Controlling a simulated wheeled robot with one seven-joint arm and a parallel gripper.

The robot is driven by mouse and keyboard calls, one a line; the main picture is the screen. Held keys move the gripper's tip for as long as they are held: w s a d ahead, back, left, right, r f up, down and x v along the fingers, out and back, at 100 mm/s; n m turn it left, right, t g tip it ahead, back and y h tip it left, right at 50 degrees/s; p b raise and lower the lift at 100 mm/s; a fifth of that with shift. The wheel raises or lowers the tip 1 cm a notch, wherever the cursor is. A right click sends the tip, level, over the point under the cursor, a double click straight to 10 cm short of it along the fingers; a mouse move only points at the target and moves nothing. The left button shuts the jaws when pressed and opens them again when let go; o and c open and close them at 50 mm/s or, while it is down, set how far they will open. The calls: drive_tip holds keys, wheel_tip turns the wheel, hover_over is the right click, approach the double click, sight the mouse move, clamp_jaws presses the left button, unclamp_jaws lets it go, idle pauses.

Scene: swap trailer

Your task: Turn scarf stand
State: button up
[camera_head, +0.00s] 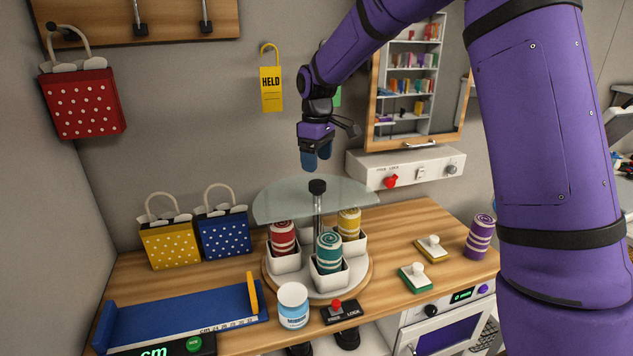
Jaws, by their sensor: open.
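The scarf stand stands on the wooden counter. It has a round base (314,288), a dark knob (317,186) on a central post and a clear glass disc (275,203) near the top. White cups on the base hold rolled scarves: a red one (283,238) at left, a teal one (328,252) in front and a yellow one (349,223) at right. My gripper (317,160) is open and empty, pointing down just above the knob.
A lock box with a red button (338,309) and a white jar (293,305) stand before the stand. Yellow (169,245) and blue (224,234) bags are at left, behind a blue measuring tray (180,313). A purple roll (480,238) stands at right. A wall control box (409,172) hangs behind.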

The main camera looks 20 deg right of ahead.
sight(317, 182)
wheel_tip(317, 182, down, 7)
drive_tip(key=shift+r, duration=0.1)
drive_tip(key=shift+c, duration=0.3)
drive_tip(key=c, duration=1.2)
drive_tip(key=shift+c, duration=0.2)
